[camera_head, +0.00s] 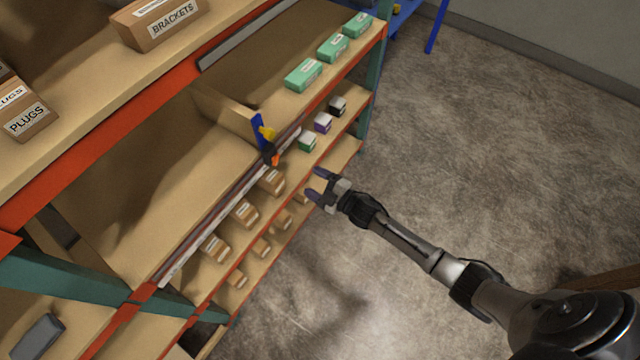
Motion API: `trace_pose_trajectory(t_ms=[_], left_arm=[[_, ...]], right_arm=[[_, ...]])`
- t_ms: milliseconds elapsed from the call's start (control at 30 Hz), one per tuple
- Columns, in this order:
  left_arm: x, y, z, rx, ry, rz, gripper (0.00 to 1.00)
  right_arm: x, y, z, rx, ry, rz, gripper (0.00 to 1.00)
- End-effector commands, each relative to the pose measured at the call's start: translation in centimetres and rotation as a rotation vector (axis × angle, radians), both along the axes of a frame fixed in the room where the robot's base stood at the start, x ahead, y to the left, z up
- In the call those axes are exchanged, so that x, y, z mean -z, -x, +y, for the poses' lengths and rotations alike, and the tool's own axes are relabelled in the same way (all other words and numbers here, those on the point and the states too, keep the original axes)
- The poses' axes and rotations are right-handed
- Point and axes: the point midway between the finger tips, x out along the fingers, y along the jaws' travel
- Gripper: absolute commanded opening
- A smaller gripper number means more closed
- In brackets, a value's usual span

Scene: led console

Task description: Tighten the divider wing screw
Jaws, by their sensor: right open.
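A wooden divider (228,112) stands on the middle shelf, with a blue bracket (258,124) at its front end. A yellow wing-shaped part (268,132), seemingly the wing screw, sits on the bracket. A dark part with an orange end (271,155) hangs just below it at the shelf's front rail. My right gripper (316,184) is open and empty, its fingers pointing left towards the shelf front. In the picture it is to the lower right of the wing screw and apart from it. My left gripper is not in view.
Green boxes (303,74) stand on the shelf right of the divider. Small cartons (245,212) and coloured boxes (323,122) line the lower shelf. BRACKETS (160,22) and PLUGS (28,118) boxes sit on the top shelf. The floor (480,150) at right is mostly clear.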

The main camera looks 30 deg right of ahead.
Motion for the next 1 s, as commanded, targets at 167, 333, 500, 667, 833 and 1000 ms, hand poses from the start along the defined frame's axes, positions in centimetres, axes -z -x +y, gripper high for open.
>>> trace_pose_trajectory(t_ms=[167,333,500,667,833,1000], left_arm=[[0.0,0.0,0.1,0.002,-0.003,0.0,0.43],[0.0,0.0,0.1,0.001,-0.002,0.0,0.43],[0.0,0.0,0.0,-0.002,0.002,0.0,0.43],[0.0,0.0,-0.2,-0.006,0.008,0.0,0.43],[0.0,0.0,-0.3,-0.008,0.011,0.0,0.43],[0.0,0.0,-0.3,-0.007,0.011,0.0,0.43]], right_arm=[[0.0,1.2,-0.5,0.0,0.0,0.0,0.68],[0.0,1.5,-0.6,-0.001,0.0,-0.001,0.68],[0.0,1.5,-0.6,-0.001,0.0,-0.001,0.68],[0.0,1.5,-0.6,-0.001,0.0,-0.001,0.68],[0.0,1.4,-0.6,-0.001,-0.002,0.0,0.68],[1.1,1.1,-1.5,0.062,-0.002,0.075,0.68]])
